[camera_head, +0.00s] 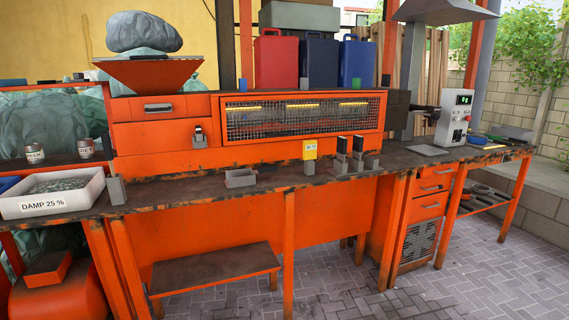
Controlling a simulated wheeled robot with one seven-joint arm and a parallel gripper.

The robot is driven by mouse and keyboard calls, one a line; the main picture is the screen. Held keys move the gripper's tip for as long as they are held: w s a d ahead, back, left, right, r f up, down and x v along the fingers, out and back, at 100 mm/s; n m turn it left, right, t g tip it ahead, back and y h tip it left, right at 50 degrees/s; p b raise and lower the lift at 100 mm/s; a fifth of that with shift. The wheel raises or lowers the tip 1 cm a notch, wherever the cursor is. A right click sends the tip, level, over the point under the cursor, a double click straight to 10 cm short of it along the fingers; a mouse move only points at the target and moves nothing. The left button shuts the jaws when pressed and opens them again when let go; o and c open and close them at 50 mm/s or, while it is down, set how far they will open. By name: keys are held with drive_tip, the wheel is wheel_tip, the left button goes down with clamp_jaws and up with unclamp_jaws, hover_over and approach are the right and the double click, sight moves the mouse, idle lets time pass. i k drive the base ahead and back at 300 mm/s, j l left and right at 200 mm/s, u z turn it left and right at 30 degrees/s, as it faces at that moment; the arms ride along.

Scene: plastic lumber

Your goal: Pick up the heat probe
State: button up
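Several grey blocks, two dark-topped (357,150), stand right of the yellow box. A white tray labelled DAMP 25 % (58,205) holds flakes. A mesh-fronted machine (290,116) rises behind. Paved floor (470,265) is clear at right.

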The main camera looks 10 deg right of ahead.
sight(309, 147)
drive_tip(key=i, duration=1.85)
